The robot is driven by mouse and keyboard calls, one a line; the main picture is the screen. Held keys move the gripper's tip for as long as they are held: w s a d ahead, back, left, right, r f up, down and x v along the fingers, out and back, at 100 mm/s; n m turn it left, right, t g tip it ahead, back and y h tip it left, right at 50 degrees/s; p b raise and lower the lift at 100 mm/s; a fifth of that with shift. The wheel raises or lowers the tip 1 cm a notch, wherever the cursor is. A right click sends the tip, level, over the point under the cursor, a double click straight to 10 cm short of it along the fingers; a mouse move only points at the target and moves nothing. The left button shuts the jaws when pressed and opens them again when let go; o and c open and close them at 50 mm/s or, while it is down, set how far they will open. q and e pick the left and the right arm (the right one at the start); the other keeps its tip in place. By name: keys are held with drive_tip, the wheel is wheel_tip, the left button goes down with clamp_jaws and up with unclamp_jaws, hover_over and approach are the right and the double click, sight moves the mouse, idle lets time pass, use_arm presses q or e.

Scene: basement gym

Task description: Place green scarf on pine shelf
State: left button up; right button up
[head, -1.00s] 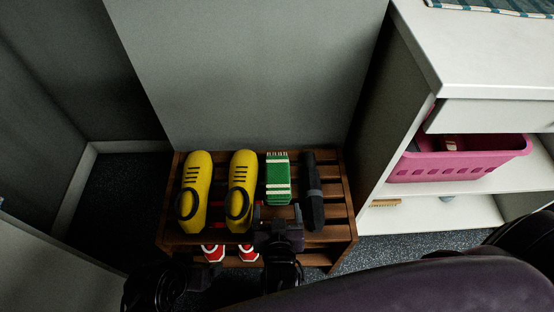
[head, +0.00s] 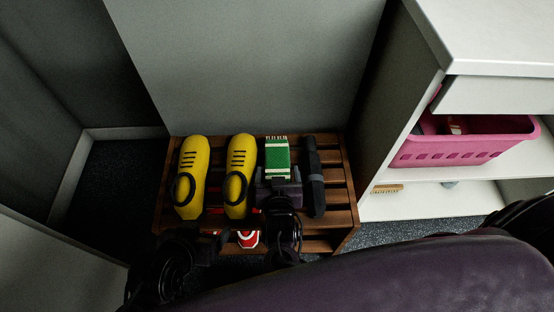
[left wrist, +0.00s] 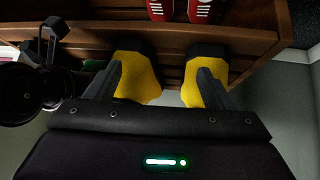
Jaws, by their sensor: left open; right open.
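The green scarf (head: 277,152), folded with white stripes and a fringe, lies on the top of a brown slatted wooden rack (head: 335,190). I cannot tell whether this rack is the pine shelf; no other wooden shelf shows. My right gripper (head: 278,180) is open at the scarf's near end, which it partly hides; contact is unclear. My left gripper (head: 206,246) is open at the rack's front, below the yellow shoes. In the left wrist view its open fingers (left wrist: 158,82) frame parts of the yellow shoes, with nothing held.
Two yellow shoes (head: 191,165) stand left of the scarf, and a dark rolled item (head: 314,180) lies close on its right. Red shoes (head: 248,239) sit on the lower tier. A white unit (head: 430,207) with a pink basket (head: 470,149) stands right. A grey panel (head: 250,70) backs the rack.

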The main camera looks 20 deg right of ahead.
drive_tip(key=shift+c, duration=0.5)
drive_tip(key=c, duration=0.7)
